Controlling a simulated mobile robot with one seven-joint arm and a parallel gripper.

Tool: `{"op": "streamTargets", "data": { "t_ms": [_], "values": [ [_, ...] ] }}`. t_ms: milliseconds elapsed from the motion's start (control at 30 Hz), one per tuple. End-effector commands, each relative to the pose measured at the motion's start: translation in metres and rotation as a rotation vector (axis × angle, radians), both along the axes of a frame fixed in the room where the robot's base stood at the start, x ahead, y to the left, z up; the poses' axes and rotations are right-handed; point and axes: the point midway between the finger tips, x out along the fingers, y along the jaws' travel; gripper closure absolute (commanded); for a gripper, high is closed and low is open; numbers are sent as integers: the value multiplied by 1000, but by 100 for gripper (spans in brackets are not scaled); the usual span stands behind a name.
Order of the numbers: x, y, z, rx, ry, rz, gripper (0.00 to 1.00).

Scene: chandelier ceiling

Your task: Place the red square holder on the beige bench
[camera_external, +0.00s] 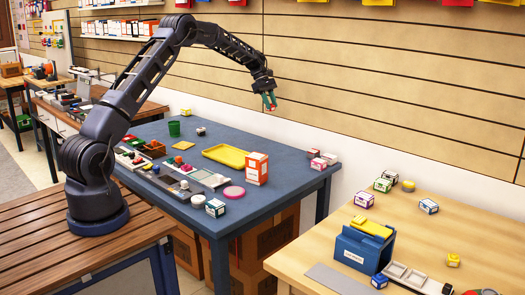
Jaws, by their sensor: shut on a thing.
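My gripper (268,102) is raised in the air above the back right part of the blue table (285,205), in front of the slatted wall. It is shut on a small red thing (272,99), which seems to be the red square holder. Its shape is mostly hidden by the fingers, and green shows at the fingertips. The beige bench (420,235) is at the lower right, apart from my gripper. It has a light wood top.
The beige bench carries a blue box (358,250), a grey flat plate (335,280), grey trays (405,277) and several small boxes. Its left corner and middle have bare room. The blue table holds a yellow tray (226,155) and an orange-white box (257,169).

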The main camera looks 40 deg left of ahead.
Motion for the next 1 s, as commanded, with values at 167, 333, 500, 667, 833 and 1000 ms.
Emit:
{"op": "streamTargets", "data": {
  "t_ms": [167, 333, 500, 667, 833, 1000],
  "values": [
    [-28, -15, -21, -2, 5, -189, 92],
    [-72, -33, -50, -1, 6, -488, 92],
    [-119, -48, -75, -2, 6, -802, 92],
    [-165, -57, -94, 0, 5, -1100, 92],
    [-204, -62, -107, 0, 4, -1359, 92],
    [-226, -63, -113, 0, 2, -1505, 92]
  ]
}}
